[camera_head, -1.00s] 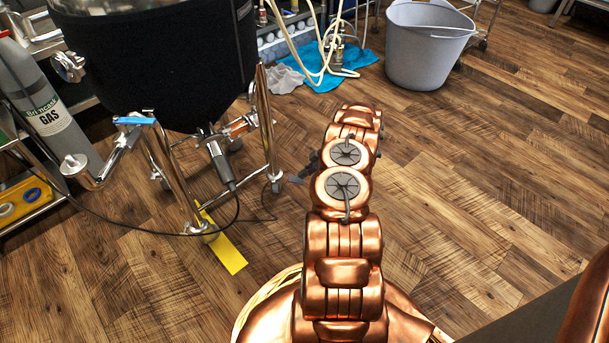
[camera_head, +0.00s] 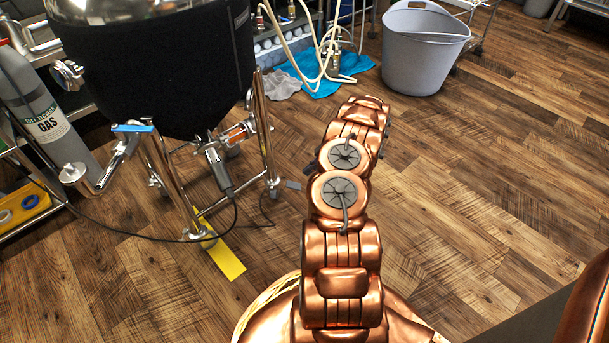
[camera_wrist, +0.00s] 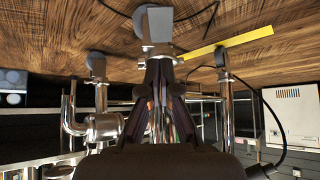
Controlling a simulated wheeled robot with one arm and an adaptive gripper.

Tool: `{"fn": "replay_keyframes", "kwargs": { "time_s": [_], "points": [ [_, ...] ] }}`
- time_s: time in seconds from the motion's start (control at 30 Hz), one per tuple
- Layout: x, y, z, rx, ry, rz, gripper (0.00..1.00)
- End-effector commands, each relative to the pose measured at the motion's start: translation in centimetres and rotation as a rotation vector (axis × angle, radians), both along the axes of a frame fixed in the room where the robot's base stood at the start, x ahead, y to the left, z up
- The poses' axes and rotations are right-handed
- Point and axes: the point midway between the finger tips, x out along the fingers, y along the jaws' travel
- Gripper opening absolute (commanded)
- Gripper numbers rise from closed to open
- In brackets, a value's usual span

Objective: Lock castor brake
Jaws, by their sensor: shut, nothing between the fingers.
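The dark-jacketed vessel (camera_head: 150,65) stands on chrome legs with castors. The castor on its right leg (camera_head: 272,186) has a small grey tab beside it (camera_head: 293,184) in the head view. In the wrist view, where the floor is at the top, a grey castor (camera_wrist: 155,23) with its grey mount lies straight beyond my fingertips. My gripper (camera_wrist: 158,66) is shut and empty, pointing at this castor; whether it touches the mount is unclear. In the head view my arm hides most of my gripper. The state of the brake cannot be made out.
Yellow floor tape (camera_head: 226,259) lies by the front leg. A black cable (camera_head: 120,228) trails across the floor. A gas cylinder (camera_head: 45,110) stands at left, a grey bucket (camera_head: 424,50) and blue cloth (camera_head: 345,68) at the back. Floor at right is clear.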

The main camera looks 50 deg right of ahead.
Motion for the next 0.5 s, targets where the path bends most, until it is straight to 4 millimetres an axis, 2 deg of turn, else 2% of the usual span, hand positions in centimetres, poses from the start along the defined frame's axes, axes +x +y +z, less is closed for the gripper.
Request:
{"fn": "replay_keyframes", "kwargs": {
  "time_s": [0.03, 0.2, 0.5],
  "points": [
    [-0.6, -0.7, 1.2, -0.001, -0.001, -0.003, 0.00],
    [-2.5, -2.3, 3.2, -0.001, 0.001, -0.003, 0.00],
    [-4.3, -4.0, 5.3, -0.003, 0.000, -0.004, 0.00]
  ]
}}
